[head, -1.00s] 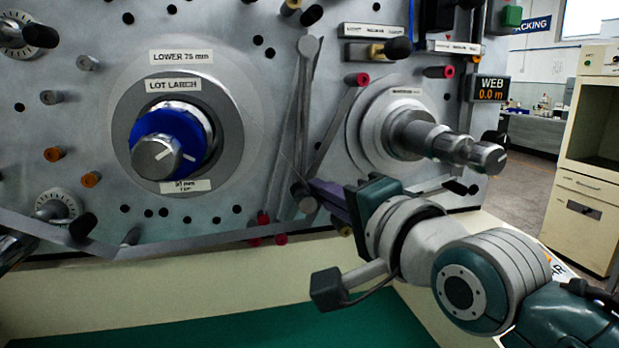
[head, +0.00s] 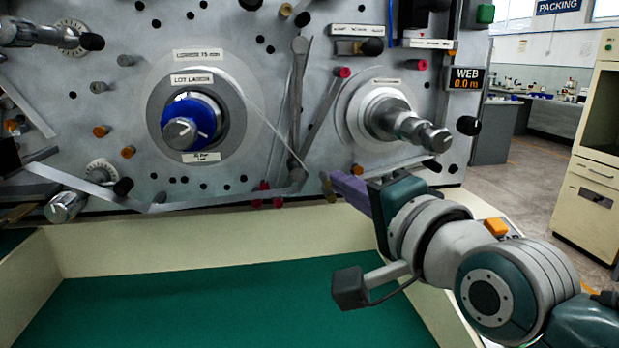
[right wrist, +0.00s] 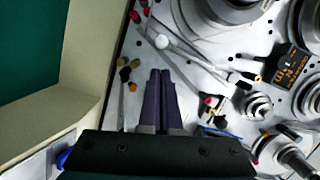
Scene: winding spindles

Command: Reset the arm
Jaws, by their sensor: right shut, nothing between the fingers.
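My right gripper (head: 335,182) is shut and empty, with its purple fingers pointing at the lower part of the grey machine panel. In the right wrist view its two fingers (right wrist: 160,78) lie side by side with nothing between them. Beside the fingertips in the head view, a slim grey arm (head: 297,100) runs down the panel, with a roller at its top end. Whether the fingers touch the panel cannot be told. The left spindle (head: 190,122) has a blue core and a pale disc. The right spindle (head: 405,123) is bare grey metal. My left gripper is not clearly seen.
Red, orange and black pegs and knobs stick out of the panel. A WEB display (head: 466,78) reads 0.0 m. Below the panel is a cream-edged tray with a green floor (head: 220,305). A cream cabinet (head: 596,150) stands at the right, with open floor before it.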

